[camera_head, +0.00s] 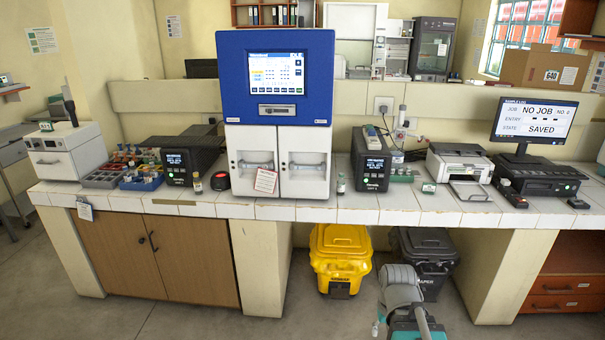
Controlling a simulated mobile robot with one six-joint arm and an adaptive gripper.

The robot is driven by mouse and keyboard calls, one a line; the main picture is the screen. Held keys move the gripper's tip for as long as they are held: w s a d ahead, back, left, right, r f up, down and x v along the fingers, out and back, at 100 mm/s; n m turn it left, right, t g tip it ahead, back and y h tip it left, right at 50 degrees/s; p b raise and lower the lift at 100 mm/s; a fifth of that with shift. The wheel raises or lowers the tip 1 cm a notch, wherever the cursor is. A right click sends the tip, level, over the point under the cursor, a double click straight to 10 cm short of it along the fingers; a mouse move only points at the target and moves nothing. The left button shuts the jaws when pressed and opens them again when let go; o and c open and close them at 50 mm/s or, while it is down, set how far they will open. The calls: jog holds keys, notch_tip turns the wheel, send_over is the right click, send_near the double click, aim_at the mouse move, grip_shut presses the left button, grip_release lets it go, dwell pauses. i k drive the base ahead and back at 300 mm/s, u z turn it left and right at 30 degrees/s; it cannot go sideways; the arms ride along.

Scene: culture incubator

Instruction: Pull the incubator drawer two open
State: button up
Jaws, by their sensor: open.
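The incubator is a tall unit on the bench with a blue upper housing (230,75) and a lit touchscreen (277,73). Below are two white fronts side by side, a left drawer front (248,140) and a right drawer front (305,185). Each has a handle (305,165) in a recess, and both look shut. I cannot read which is number two. Part of my arm shows at the bottom right of centre, well below the bench; I cannot make out my gripper.
A black device (371,165) stands right of the incubator, with a small vial (341,183) between. Another black device (190,160), a vial (197,184) and a red-black object (220,181) are left. A yellow bin (340,255) and dark bin (425,258) stand below. The floor in front looks clear.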

aim_at(304, 151)
jog(key=z, duration=0.3)
jog(key=i, duration=1.05)
jog(key=u, duration=0.35)
